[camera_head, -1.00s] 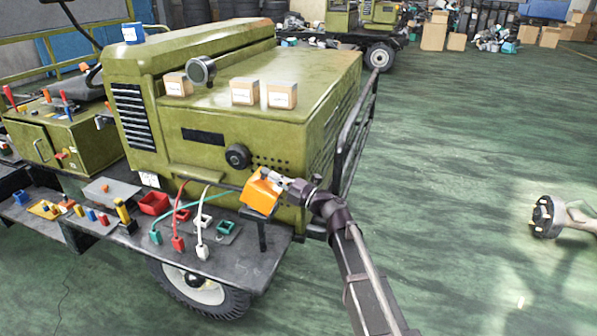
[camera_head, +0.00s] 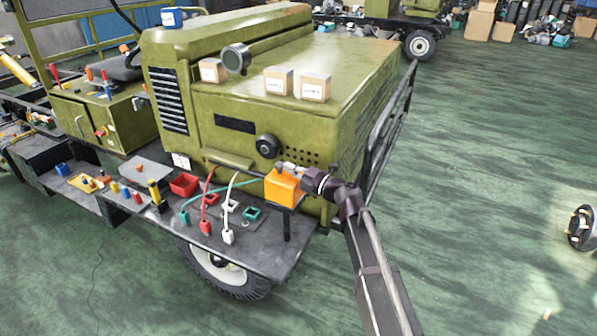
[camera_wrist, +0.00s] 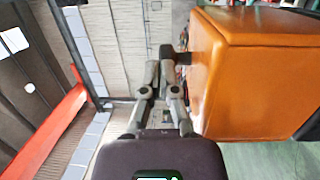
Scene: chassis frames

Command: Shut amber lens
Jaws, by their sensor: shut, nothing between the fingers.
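The amber lens appears to be the orange box-shaped piece (camera_head: 285,186) on a dark post at the right end of the vehicle's shelf. It sits level there, and no gap shows on the visible sides. In the wrist view its orange face (camera_wrist: 255,75) fills the right side. My gripper (camera_head: 283,167) is at the box's upper back edge. In the wrist view the fingers of my gripper (camera_wrist: 160,68) are together and empty, just left of the box. A small dark tab (camera_wrist: 168,52) is by the fingertips; whether they touch it is unclear.
The olive vehicle body (camera_head: 290,115) stands close behind the box. The dark shelf (camera_head: 255,255) carries sockets, coloured plugs and cables left of the post. A dark side rail (camera_head: 390,115) runs back on the right. The green floor (camera_head: 490,180) at right is mostly clear.

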